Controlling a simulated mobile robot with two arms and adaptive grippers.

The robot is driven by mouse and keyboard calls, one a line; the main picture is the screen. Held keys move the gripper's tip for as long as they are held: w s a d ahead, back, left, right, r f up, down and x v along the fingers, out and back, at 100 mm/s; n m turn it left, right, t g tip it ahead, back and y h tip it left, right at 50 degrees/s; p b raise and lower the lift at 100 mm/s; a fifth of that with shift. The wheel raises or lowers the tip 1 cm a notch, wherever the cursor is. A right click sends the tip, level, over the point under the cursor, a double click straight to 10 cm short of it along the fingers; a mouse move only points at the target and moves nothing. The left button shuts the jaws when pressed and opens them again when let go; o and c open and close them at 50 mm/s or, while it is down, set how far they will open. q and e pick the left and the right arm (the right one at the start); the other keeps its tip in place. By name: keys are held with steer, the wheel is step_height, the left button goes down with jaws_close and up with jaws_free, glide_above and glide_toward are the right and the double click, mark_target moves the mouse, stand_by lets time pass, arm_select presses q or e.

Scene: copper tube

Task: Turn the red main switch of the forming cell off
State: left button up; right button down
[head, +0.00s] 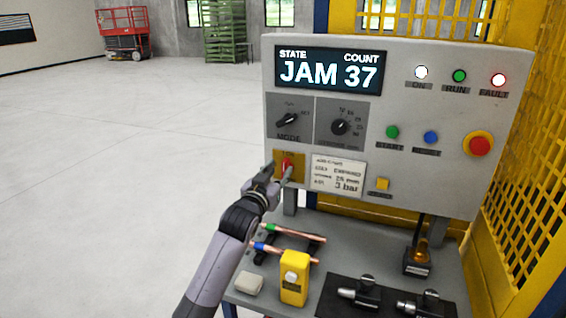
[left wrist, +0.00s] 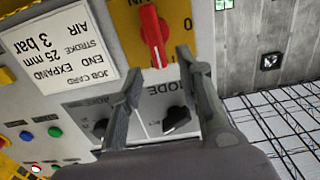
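The red main switch (head: 287,163) is on a yellow plate (left wrist: 186,14) at the lower left of the grey control panel. In the left wrist view, which shows the panel upside down, the red handle (left wrist: 153,36) points down the picture, toward the MODE knob. My left gripper (head: 277,174) is at the switch in the head view. In the left wrist view its two fingers (left wrist: 159,64) are spread, with the handle's tip between the fingertips. I see a gap on each side; contact is not clear. My right gripper is in neither view.
The MODE knob (head: 288,120) is just above the switch. Below, the bench holds copper tubes (head: 295,233), a yellow device (head: 294,279) and a black tool mat (head: 388,301). Open floor lies left.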

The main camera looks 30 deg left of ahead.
mark_target(284, 165)
arm_select(q)
steer(key=x, duration=0.2)
steer(key=shift+w+r, duration=0.1)
steer(key=shift+w, duration=0.2)
steer(key=shift+w+a, duration=0.15)
steer(key=shift+w, duration=0.4)
steer(key=c, duration=0.6)
jaws_close()
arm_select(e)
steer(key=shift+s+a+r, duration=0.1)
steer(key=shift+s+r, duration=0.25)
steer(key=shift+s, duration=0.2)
